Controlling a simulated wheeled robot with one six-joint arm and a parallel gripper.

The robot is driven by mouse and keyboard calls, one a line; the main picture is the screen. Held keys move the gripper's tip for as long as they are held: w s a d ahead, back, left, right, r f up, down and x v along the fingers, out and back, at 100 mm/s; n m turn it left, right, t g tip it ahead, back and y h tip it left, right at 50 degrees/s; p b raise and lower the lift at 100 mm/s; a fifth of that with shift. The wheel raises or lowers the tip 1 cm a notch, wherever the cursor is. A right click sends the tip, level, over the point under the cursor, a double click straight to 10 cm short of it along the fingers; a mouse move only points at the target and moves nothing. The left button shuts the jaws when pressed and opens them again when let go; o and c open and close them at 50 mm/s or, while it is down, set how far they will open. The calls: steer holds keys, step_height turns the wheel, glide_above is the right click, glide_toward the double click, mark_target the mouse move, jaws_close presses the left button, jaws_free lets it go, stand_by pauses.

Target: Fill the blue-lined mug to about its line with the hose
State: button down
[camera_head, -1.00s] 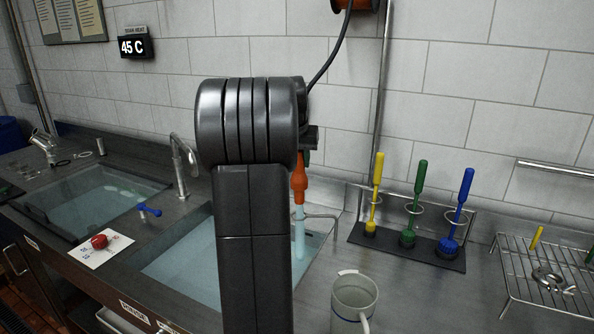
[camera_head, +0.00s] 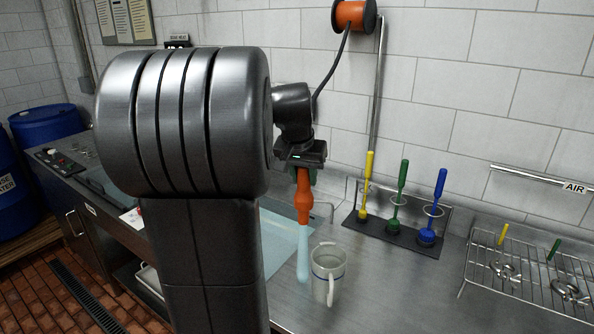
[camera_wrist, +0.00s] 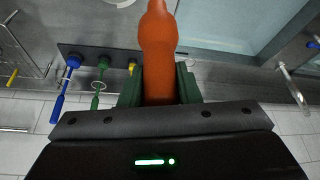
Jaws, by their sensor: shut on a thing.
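My gripper (camera_head: 304,174) is shut on the orange hose nozzle (camera_head: 303,200), which points down. The nozzle also fills the upper middle of the wrist view (camera_wrist: 158,45), between my green fingers (camera_wrist: 158,88). A pale blue water stream (camera_head: 303,250) runs from its tip. The white mug (camera_head: 328,276) with a blue line stands upright on the steel counter, its handle facing the camera. The stream falls just left of the mug's rim and appears to end beside it, outside. The water level inside the mug cannot be made out.
The sink basin (camera_head: 274,238) lies left of the mug, partly hidden by my arm. Yellow, green and blue brushes (camera_head: 397,195) stand in a holder behind. A wire rack (camera_head: 535,282) sits at right. The dark hose (camera_head: 319,92) hangs from an orange reel (camera_head: 355,15).

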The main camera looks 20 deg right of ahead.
steer(key=shift+s+d+f, duration=0.25)
steer(key=shift+d+f, duration=0.05)
steer(key=s+d+f+b, duration=0.2)
steer(key=s+d+b, duration=0.1)
steer(key=s+d, duration=0.1)
steer(key=shift+s+d+f, duration=0.2)
steer(key=shift+s+d, duration=0.15)
steer(key=shift+s, duration=0.4)
stand_by(3.7)
